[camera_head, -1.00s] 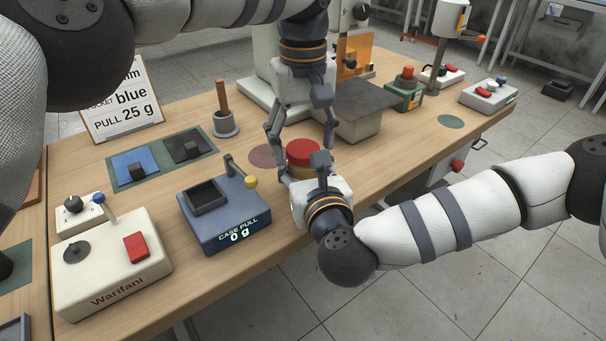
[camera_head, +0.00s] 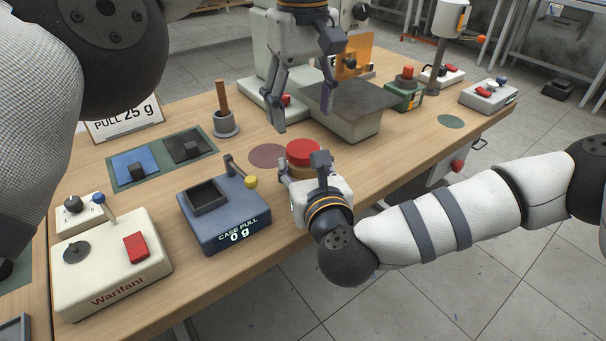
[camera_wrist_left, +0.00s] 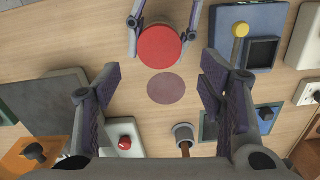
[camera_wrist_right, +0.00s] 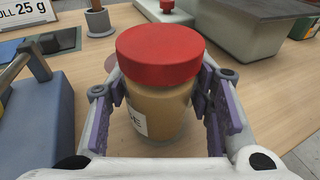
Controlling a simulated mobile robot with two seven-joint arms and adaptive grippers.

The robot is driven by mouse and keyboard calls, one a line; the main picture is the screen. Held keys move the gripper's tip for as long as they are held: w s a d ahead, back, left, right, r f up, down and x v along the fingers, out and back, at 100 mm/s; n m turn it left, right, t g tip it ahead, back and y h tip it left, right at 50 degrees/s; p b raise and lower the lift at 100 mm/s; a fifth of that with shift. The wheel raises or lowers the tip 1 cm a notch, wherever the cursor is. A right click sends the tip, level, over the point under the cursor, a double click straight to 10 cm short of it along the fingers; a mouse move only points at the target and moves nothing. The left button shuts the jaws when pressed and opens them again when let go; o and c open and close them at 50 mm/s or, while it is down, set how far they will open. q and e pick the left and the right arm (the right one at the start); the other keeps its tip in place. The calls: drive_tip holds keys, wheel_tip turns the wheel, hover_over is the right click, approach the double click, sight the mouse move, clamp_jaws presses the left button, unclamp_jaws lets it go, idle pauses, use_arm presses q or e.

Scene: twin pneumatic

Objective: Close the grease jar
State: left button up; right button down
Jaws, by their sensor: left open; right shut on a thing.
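The grease jar (camera_wrist_right: 156,108) has a tan body with a white label and stands upright on the wooden table. Its red lid (camera_wrist_right: 158,52) sits on top and looks level; it also shows in the head view (camera_head: 303,151) and the left wrist view (camera_wrist_left: 160,46). My right gripper (camera_wrist_right: 160,112) is shut on the jar's body, one finger on each side, below the lid. My left gripper (camera_head: 304,112) is open and empty, above and behind the jar. In the left wrist view its fingers (camera_wrist_left: 160,85) are wide apart, with the lid beyond them.
A blue case-pull device (camera_head: 224,219) stands left of the jar. A grey block-topped machine (camera_head: 348,107) stands behind right. A flat reddish-brown disc (camera_head: 268,156) lies left of the jar. A pot with a wooden handle (camera_head: 225,124) stands farther back.

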sight(303, 148)
use_arm(q)
drive_tip(key=shift+s+d+r+n, duration=0.1)
drive_tip(key=shift+r+n, duration=0.6)
drive_tip(key=shift+r, duration=0.1)
drive_tip(key=shift+f, duration=4.05)
drive_tip(key=shift+c, duration=0.3)
drive_tip(key=c, duration=1.1)
drive_tip(key=m, duration=0.3)
drive_tip(key=shift+c, duration=0.2)
